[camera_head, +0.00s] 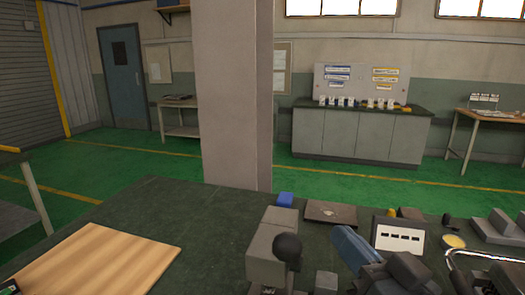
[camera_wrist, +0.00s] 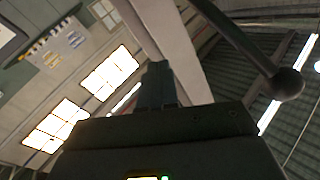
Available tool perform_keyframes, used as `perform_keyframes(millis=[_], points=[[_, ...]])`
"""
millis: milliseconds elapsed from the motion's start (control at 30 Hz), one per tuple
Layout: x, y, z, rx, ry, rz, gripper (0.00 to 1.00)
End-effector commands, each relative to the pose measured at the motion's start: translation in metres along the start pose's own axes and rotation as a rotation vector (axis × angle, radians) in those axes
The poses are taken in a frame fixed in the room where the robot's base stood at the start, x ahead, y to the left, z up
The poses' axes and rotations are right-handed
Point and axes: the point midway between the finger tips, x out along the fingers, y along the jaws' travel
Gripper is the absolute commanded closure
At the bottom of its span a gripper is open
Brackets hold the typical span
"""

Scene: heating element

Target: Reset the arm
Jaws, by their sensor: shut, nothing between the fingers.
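My gripper (camera_wrist: 158,68) shows in the wrist view as a dark body with two fingers close together at the middle, shut and empty. It is tilted so that the wrist view looks up at windows and roof. A dark ball-ended lever (camera_wrist: 287,84) shows at the upper right of that view, apart from the fingers. In the head view a dark ball knob (camera_head: 287,247) stands in front of grey blocks (camera_head: 265,258) on the workbench.
The dark green workbench (camera_head: 150,205) carries a wooden board (camera_head: 95,262) at left. A pillar (camera_head: 235,90) rises behind the bench. The bench's back left is clear.

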Motion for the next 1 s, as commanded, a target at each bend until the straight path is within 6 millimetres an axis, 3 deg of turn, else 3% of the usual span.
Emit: perform_keyframes(millis=[33,267,533,800,1000], points=[[-0.011,-0.001,0.015,0.039,-0.001,0.040,1.00],[-0.076,0.008,0.071,0.123,-0.013,0.234,1.00],[-0.179,0.011,0.125,0.084,-0.092,0.411,1.00],[-0.292,0.009,0.141,-0.084,-0.206,0.476,1.00],[-0.350,0.007,0.131,-0.219,-0.273,0.443,1.00]])
